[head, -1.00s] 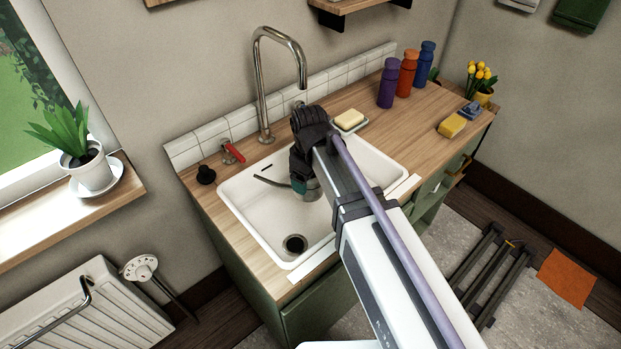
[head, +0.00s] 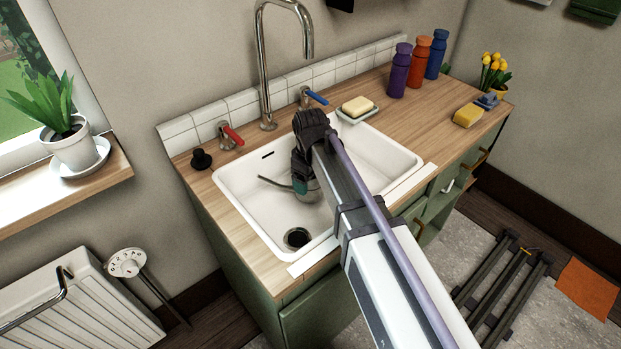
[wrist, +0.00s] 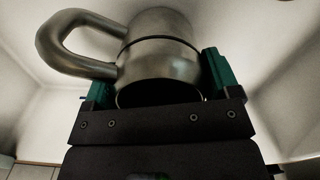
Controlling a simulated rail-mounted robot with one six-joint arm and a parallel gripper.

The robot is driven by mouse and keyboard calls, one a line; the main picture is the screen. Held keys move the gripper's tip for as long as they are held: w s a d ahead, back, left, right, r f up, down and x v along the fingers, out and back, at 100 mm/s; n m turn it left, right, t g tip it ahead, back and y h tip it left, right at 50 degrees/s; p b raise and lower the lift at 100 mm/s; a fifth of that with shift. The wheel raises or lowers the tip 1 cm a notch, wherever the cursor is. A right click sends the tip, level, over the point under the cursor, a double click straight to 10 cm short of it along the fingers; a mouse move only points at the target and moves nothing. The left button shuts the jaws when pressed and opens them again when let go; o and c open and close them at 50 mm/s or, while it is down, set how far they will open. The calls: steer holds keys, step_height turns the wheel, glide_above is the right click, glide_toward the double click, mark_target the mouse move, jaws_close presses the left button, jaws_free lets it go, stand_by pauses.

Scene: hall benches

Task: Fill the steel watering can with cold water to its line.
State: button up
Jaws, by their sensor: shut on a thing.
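The steel watering can (wrist: 160,55) shows large in the wrist view, with its looped handle at the left and a dark line around its body. In the head view the can (head: 313,193) is mostly hidden by my wrist, and its thin spout points left. My gripper (head: 302,187) is shut on the can, with teal fingers on either side of it, inside the white sink (head: 237,193). The steel faucet (head: 263,70) arches above the sink. A red-handled tap (head: 230,136) is left of it and a blue-handled tap (head: 313,97) right. The water level is hidden.
The drain (head: 297,238) looks open, and a black plug-like knob (head: 201,159) stands on the counter's left. A soap dish with soap (head: 357,106) sits right of the blue tap. Several bottles, a sponge (head: 467,116) and flowers stand farther right.

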steer(key=shift+f, duration=0.15)
steer(key=o, duration=0.8)
step_height(320, 180, up, 11)
steer(key=p, duration=1)
steer(key=shift+f, duration=0.1)
steer(key=s+d+r+m+p, duration=0.1)
steer(key=s+d+m, duration=0.2)
steer(key=s+d, duration=0.2)
steer(key=s+d+r+m+p, duration=0.1)
steer(key=s+d+m+p, duration=0.1)
steer(key=s+d+m, duration=0.2)
steer(key=s+d+r+m+p, duration=0.1)
steer(key=s+d+m, duration=0.3)
steer(key=d, duration=0.4)
steer(key=shift+s+r+p, duration=0.3)
steer(key=shift+s+r, duration=0.3)
steer(key=shift+s, duration=0.3)
steer(key=shift+w+d+f, duration=0.15)
